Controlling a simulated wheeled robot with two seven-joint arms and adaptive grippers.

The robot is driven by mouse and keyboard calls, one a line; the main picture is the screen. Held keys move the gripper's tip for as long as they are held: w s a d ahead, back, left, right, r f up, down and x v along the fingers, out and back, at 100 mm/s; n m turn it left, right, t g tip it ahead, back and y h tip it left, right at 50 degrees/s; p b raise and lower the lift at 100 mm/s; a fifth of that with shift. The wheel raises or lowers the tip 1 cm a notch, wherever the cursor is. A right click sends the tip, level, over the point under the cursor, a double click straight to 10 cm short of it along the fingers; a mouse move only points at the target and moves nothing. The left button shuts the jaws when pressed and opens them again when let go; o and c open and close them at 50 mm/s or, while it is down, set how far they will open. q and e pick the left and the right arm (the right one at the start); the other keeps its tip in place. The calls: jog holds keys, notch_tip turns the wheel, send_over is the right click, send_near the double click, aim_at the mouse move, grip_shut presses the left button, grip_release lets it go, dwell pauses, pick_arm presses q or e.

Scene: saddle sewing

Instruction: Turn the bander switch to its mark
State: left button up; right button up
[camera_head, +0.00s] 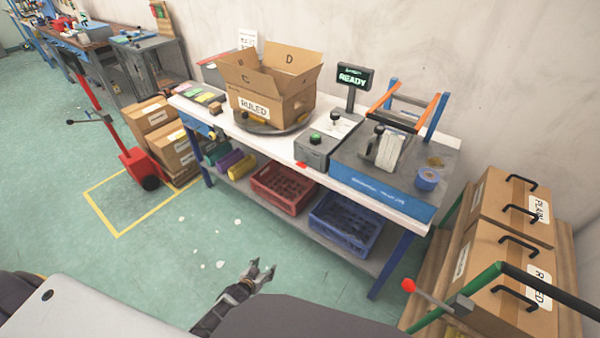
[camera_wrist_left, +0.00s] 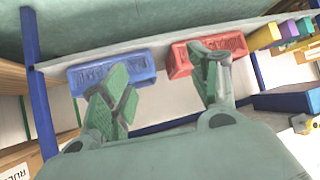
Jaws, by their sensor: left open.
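A grey control box (camera_head: 316,148) with a green knob (camera_head: 315,137) on top stands on the workbench (camera_head: 215,112). A black knob (camera_head: 335,117) shows just behind it, over a white sheet. To the right is the blue-fronted bander (camera_head: 382,190) with a grey top and an orange and blue frame. I cannot make out a switch mark at this size. My left gripper (camera_head: 262,270) is low in front of the bench, well apart from the box and the bander. In the left wrist view it is open and empty (camera_wrist_left: 163,92). My right gripper is not in view.
An open carton (camera_head: 270,105) sits on a round turntable. A screen (camera_head: 355,77) reads READY. A red crate (camera_head: 284,188) and a blue crate (camera_head: 345,222) are on the lower shelf. Stacked cartons (camera_head: 480,270) stand at the right. The floor at left front is mostly clear.

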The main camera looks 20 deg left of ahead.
pick_arm(q)
jog(key=w+r+t+h+b, duration=0.2)
jog(key=w+r+t+b, duration=0.4)
jog(key=w+r+b, duration=0.6)
jog(key=w+d+r+m+t+h+b, duration=0.1)
jog(key=w+r+t+h+b, duration=0.1)
jog(key=r, duration=0.7)
jog(key=w+d+r+m+t+h+b, duration=0.1)
jog(key=d+r+m+t+h+b, duration=0.1)
jog(key=r+b, duration=0.3)
jog(key=shift+w+d+r+h, duration=0.15)
jog(key=shift+w+r+h, duration=0.35)
jog(key=shift+r, duration=1.5)
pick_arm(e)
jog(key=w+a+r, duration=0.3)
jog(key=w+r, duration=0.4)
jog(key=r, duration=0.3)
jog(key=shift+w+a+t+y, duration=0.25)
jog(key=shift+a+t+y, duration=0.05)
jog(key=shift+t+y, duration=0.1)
pick_arm(q)
jog(key=shift+r, duration=0.1)
